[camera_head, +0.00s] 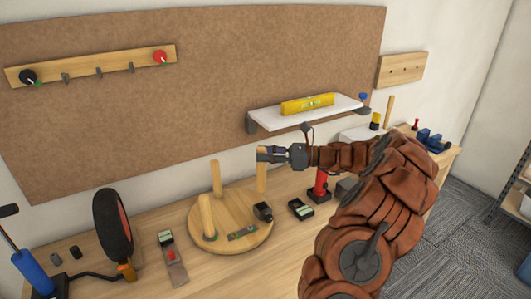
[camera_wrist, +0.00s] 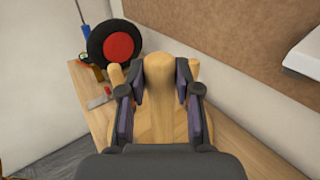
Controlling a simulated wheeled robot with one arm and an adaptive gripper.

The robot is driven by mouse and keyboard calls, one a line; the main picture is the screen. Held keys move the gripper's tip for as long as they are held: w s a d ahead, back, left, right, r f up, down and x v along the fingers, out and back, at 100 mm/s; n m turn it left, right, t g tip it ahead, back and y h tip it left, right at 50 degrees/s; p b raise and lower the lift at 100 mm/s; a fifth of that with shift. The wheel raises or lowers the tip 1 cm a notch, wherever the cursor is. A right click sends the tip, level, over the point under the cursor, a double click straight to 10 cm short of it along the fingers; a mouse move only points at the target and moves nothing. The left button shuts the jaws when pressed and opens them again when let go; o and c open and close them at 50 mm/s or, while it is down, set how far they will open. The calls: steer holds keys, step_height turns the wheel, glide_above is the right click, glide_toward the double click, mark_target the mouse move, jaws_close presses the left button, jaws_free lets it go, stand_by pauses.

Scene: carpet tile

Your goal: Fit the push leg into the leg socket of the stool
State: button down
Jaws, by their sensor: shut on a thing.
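The stool is a round wooden seat (camera_head: 230,243) lying on the workbench with pale wooden legs standing up from it. One leg (camera_head: 215,178) stands at the back and another leg (camera_head: 207,215) at the front left. My gripper (camera_head: 268,154) is shut on the push leg (camera_head: 262,178), near its top, over the back right of the seat. In the wrist view the push leg (camera_wrist: 158,78) is upright between both fingers. The push leg's lower end is close to the seat; I cannot tell whether it is in the leg socket, which is hidden.
A dark block (camera_head: 263,211) and a green-marked piece (camera_head: 241,232) are on or at the seat. A black and red wheel (camera_head: 113,227) stands left. A red and black tool (camera_head: 319,186) stands right. A shelf (camera_head: 305,112) with a yellow level (camera_head: 307,104) hangs behind.

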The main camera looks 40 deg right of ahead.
steer(key=shift+f+b, duration=1.05)
steer(key=shift+f, duration=1.8)
steer(key=shift+p, duration=0.8)
steer(key=shift+f+b, duration=0.8)
steer(key=shift+f, duration=1.55)
steer(key=c, duration=0.7)
jaws_free()
steer(key=v, duration=1.2)
